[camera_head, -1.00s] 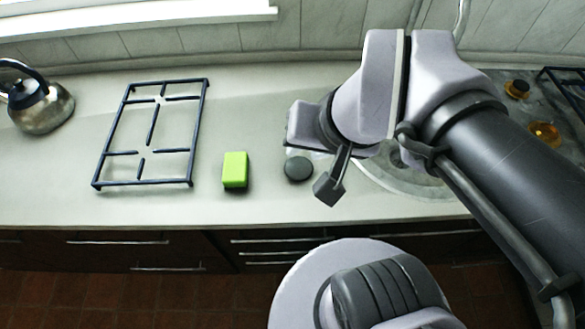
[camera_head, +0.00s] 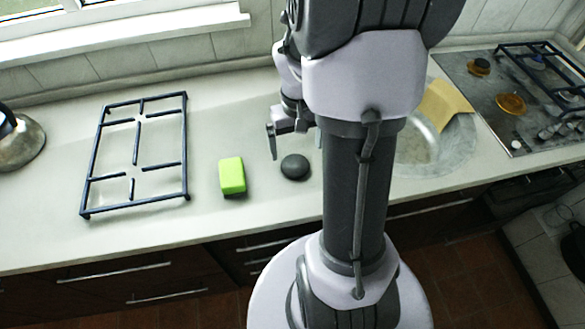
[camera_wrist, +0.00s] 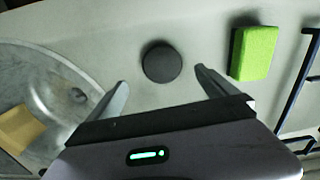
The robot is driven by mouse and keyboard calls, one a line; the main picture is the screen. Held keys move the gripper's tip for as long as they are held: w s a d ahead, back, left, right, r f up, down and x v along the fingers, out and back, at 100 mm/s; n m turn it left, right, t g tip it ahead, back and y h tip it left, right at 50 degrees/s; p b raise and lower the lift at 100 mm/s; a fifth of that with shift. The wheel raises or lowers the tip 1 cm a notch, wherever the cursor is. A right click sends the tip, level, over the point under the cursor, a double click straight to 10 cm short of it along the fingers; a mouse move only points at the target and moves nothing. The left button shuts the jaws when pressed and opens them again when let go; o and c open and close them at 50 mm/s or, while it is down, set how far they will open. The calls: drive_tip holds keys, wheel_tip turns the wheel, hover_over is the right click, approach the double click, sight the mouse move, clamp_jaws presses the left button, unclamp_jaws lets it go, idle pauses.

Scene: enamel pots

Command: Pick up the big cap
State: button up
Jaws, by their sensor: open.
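The big cap (camera_head: 295,167) is a dark, round, flat disc lying on the pale counter, right of the green sponge. In the wrist view the cap (camera_wrist: 161,63) lies beyond and between my two spread fingertips, with clear counter around it. My gripper (camera_head: 293,138) is open and empty, above the counter near the far side of the cap in the head view. Its fingers also show in the wrist view (camera_wrist: 162,80). They do not appear to touch the cap. My arm hides part of the counter and sink.
A green sponge (camera_head: 232,176) lies close beside the cap. A dark burner grate (camera_head: 87,181) lies further left, with a kettle (camera_head: 22,150) at the edge. Right are a round sink (camera_head: 455,150) with a yellow cloth (camera_head: 443,104) and a stove (camera_head: 480,90).

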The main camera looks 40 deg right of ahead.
sight(295, 164)
drive_tip(key=f+b, duration=0.1)
drive_tip(key=f, duration=0.1)
drive_tip(key=f+b, duration=0.1)
drive_tip(key=f, duration=0.1)
drive_tip(key=f+b, duration=0.1)
drive_tip(key=f, duration=0.1)
drive_tip(key=shift+a+f, duration=0.25)
drive_tip(key=shift+f, duration=0.15)
drive_tip(key=shift+r, duration=0.2)
drive_tip(key=shift+c, duration=0.7)
drive_tip(key=c, duration=1.5)
